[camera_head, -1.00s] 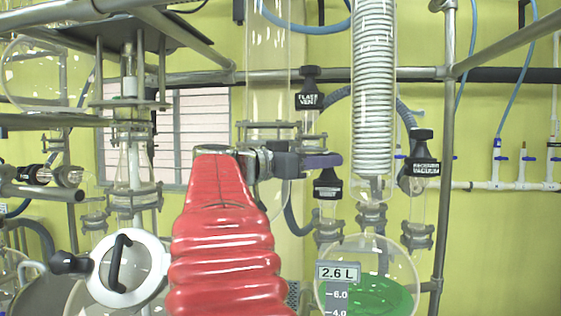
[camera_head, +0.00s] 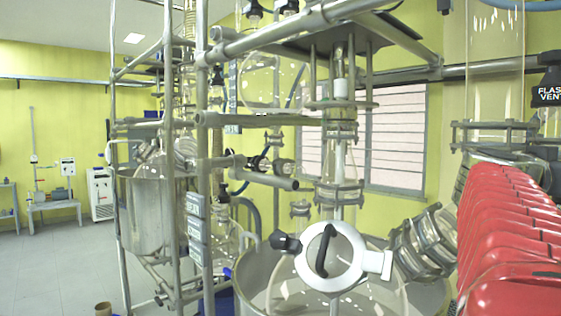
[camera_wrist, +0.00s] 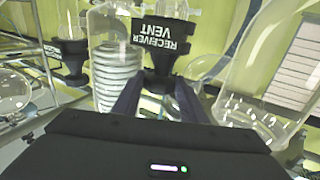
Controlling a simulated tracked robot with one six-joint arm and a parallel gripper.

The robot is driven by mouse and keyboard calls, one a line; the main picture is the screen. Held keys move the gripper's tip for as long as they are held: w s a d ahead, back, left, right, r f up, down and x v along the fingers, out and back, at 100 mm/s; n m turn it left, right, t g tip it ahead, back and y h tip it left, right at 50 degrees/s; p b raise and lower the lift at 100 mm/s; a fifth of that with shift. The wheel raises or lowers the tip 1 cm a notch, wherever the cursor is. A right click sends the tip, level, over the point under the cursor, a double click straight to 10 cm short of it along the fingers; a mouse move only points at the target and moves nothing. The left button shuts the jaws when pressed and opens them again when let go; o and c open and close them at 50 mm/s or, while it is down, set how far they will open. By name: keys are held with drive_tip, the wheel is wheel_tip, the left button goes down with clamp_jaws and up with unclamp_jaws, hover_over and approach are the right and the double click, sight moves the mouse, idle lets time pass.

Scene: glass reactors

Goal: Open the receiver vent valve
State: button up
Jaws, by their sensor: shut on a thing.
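The receiver vent valve (camera_wrist: 163,42) has a black handle with a white "RECEIVER VENT" label, upside down in the wrist view. My gripper (camera_wrist: 158,88) is at it, its two fingers on either side of the handle's narrow lower part, shut on it. The fingertips are partly hidden against the dark handle. In the head view my red-sleeved arm fills the right edge, and neither my gripper nor the receiver vent valve shows there.
The wrist view shows a coiled glass condenser (camera_wrist: 117,75) left of the valve, another black valve (camera_wrist: 72,50) farther left and a large glass vessel (camera_wrist: 275,75) at right. The head view shows a flask vent valve (camera_head: 550,85), a metal frame (camera_head: 203,150) and open floor at left.

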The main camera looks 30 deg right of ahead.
drive_tip(key=shift+s+t, duration=0.15)
drive_tip(key=shift+t, duration=0.15)
drive_tip(key=o, duration=1.1)
drive_tip(key=shift+c, duration=0.2)
drive_tip(key=shift+a, duration=0.2)
